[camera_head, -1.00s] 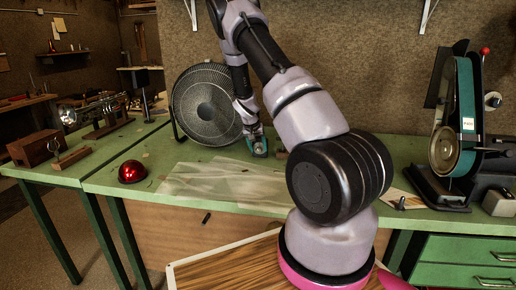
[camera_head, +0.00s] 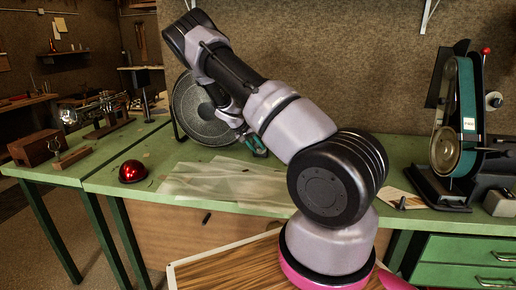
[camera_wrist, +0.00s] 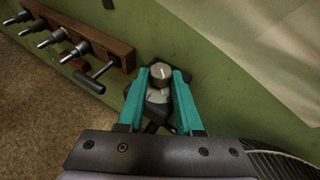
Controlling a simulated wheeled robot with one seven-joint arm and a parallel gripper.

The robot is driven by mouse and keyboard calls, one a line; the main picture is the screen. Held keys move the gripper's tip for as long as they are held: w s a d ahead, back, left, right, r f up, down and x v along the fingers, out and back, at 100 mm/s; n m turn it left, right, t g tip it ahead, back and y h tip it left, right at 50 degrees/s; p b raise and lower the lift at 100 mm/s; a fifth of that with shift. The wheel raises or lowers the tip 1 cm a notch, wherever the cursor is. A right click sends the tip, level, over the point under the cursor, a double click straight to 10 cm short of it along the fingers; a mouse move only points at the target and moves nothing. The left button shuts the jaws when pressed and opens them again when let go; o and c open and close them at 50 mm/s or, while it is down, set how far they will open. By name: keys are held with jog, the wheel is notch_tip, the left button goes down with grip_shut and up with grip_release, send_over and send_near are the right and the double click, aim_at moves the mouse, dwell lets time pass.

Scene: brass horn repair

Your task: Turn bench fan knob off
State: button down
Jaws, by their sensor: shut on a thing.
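The bench fan (camera_head: 198,108), with a dark round grille, stands at the back of the green bench, partly hidden by my arm. In the wrist view a grey round knob (camera_wrist: 160,72) with a pale line on its top sits between the teal fingertips of my gripper (camera_wrist: 161,78). My gripper is shut on this knob. A second grey round part (camera_wrist: 157,96) with a mark shows just below it, between the fingers. In the head view my gripper (camera_head: 256,147) is small, low beside the fan, and the knob is hidden there.
A wooden rack (camera_wrist: 85,38) with several metal tools lies left of my gripper in the wrist view. On the bench are a red dome (camera_head: 132,171), translucent sheets (camera_head: 215,185) and, at right, a belt sander (camera_head: 458,130). A trumpet (camera_head: 95,108) stands at left.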

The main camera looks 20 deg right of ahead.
jog(key=shift+w+a+f+n+g+h, duration=0.1)
jog(key=shift+n+g+h, duration=0.2)
jog(key=shift+h, duration=0.35)
jog(key=shift+w+a+f+n+g+h, duration=0.1)
jog(key=shift+g+h, duration=0.3)
jog(key=shift+h, duration=0.25)
jog(key=c, duration=0.6)
grip_release()
jog(key=shift+a+r, duration=0.1)
jog(key=v, duration=1)
jog(key=shift+a, duration=0.3)
